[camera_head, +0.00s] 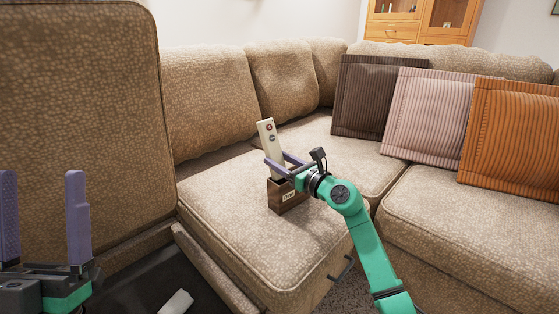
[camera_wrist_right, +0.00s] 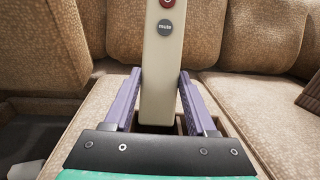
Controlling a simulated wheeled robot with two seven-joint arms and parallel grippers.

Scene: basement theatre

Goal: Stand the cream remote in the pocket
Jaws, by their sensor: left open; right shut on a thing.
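The cream remote (camera_head: 269,142) stands nearly upright, slightly tilted, at the brown wooden pocket (camera_head: 286,197) on the sofa seat. My right gripper (camera_head: 279,165) is shut on the remote's middle, just above the pocket. In the right wrist view the remote (camera_wrist_right: 162,70) is between the purple fingers of my right gripper (camera_wrist_right: 160,100), with its red and grey buttons facing the camera. Its lower end is over or inside the pocket opening (camera_wrist_right: 183,126); how deep is hidden. My left gripper (camera_head: 42,220) is open and empty at the lower left.
The pocket rests on a beige sofa seat (camera_head: 235,215) with clear cushion around it. Brown, pink and orange striped pillows (camera_head: 375,95) lean on the back at right. A white object (camera_head: 176,303) lies low at the front. A tall sofa back (camera_head: 85,110) stands at left.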

